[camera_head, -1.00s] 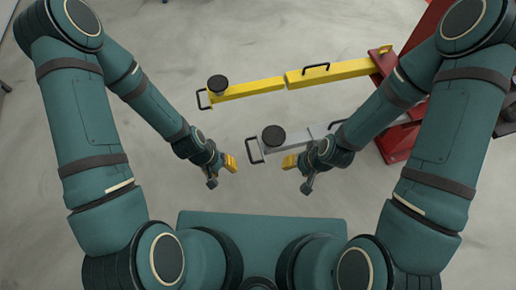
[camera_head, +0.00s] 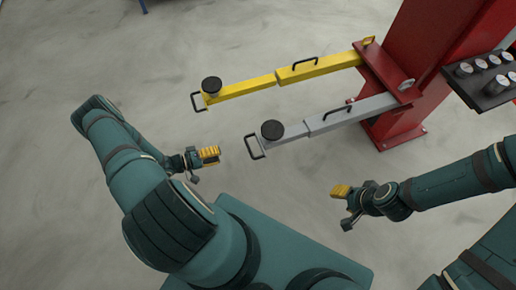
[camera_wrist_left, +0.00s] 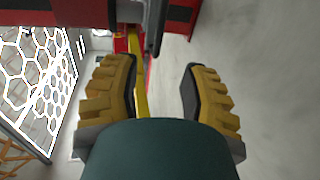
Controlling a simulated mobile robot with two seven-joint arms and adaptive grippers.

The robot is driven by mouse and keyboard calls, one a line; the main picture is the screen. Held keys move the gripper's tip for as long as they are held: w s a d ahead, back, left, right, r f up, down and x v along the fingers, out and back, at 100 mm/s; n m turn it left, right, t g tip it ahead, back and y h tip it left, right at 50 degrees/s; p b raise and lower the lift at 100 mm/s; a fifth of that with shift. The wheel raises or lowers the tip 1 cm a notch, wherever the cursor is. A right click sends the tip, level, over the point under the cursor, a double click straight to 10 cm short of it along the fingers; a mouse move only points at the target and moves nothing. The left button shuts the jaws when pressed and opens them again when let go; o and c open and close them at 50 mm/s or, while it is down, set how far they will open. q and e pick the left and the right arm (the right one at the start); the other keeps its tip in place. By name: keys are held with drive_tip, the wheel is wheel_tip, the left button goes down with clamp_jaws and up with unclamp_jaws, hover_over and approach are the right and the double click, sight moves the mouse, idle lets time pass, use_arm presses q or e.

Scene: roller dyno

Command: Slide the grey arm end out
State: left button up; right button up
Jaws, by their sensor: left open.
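The grey arm (camera_head: 352,114) reaches left from the red lift column. Its grey arm end (camera_head: 283,138) carries a round black pad (camera_head: 272,130) and a dark loop handle (camera_head: 254,147) at the tip. My left gripper (camera_head: 212,155) is open and empty, left of that handle and apart from it. In the left wrist view the yellow fingers (camera_wrist_left: 161,88) stand wide apart with nothing gripped. My right gripper (camera_head: 340,191) is below and right of the arm end, away from it; its finger gap cannot be made out.
A yellow arm (camera_head: 317,72) with its own pad and handle runs behind the grey one. The red column (camera_head: 430,45) stands at the right, beside a dark tray (camera_head: 482,92) holding several metal pieces. The floor left of the arms is clear.

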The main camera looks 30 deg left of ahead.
sight(249, 147)
use_arm(q)
drive_tip(key=b+x, duration=0.2)
drive_tip(key=x, duration=1.1)
drive_tip(key=shift+w+d, duration=0.2)
drive_tip(key=shift+d, duration=0.05)
drive_tip(key=shift+o, duration=0.3)
clamp_jaws()
